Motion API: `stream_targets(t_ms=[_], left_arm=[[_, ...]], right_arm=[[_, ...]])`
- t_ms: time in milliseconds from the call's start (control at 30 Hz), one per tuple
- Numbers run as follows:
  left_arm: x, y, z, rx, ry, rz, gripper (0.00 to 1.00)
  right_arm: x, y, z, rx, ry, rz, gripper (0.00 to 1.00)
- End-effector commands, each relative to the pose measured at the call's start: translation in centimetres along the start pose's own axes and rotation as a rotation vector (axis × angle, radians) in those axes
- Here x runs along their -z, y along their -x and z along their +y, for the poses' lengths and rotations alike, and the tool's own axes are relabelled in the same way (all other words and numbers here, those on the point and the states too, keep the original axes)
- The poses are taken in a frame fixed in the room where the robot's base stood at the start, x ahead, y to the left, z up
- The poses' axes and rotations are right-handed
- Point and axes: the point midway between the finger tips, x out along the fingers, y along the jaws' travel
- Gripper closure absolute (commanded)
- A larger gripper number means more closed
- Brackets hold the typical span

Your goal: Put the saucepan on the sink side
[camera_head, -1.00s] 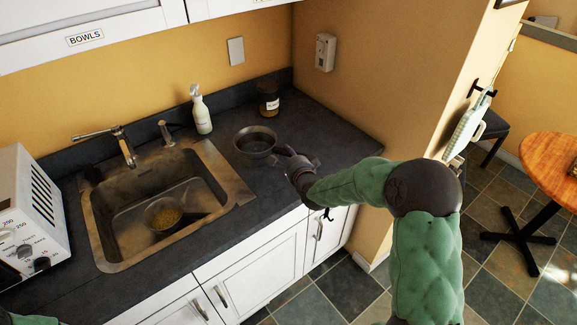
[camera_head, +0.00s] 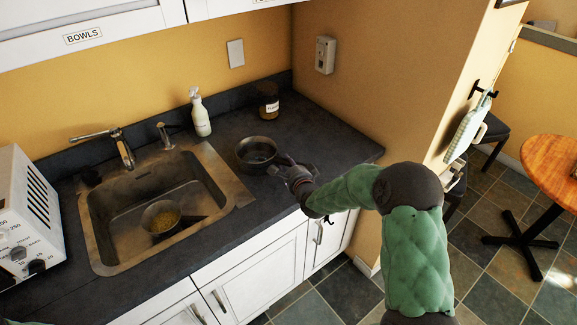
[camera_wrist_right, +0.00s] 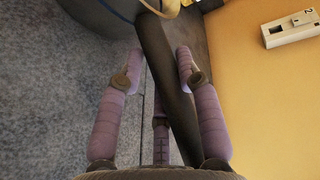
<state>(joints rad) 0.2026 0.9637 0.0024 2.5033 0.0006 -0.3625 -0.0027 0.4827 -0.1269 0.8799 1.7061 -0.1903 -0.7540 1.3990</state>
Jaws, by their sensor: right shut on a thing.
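The dark metal saucepan (camera_head: 257,153) is at the counter right of the sink, upright, its rim facing up. I cannot tell whether its base touches the counter. My right gripper (camera_head: 283,167) is at its right front side, shut on its handle. In the right wrist view the dark handle (camera_wrist_right: 166,75) runs between the purple fingers of my right gripper (camera_wrist_right: 160,68), with part of the pan body (camera_wrist_right: 92,15) at the top left. The sink (camera_head: 112,207) is set in the dark counter (camera_head: 320,140). My left gripper is out of view.
A pan with yellow contents (camera_head: 161,217) sits in the sink. A white pump bottle (camera_head: 200,113) and a labelled jar (camera_head: 268,102) stand behind the saucepan. The faucet (camera_head: 122,150) is at the sink's back. A white appliance (camera_head: 28,220) is at the left. Counter right of the saucepan is clear.

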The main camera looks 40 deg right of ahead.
Motion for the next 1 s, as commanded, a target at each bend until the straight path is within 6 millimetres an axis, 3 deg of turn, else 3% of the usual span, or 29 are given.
stream_targets(t_ms=[33, 100, 533, 667, 1000], left_arm=[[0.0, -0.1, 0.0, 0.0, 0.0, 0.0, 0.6], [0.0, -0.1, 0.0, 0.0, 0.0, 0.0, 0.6], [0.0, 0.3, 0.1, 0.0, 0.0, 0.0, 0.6], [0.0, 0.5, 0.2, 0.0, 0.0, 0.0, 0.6], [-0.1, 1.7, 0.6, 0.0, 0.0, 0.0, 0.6]], right_arm=[[0.0, 0.0, 0.1, -0.001, 0.0, 0.0, 0.6], [0.0, 0.0, 0.1, -0.001, 0.0, 0.0, 0.41], [0.0, 0.1, -0.3, -0.001, 0.0, 0.0, 0.41], [0.0, 1.7, -0.3, -0.001, 0.0, 0.001, 0.41], [0.1, 8.3, -0.3, -0.001, -0.001, 0.002, 0.41]])
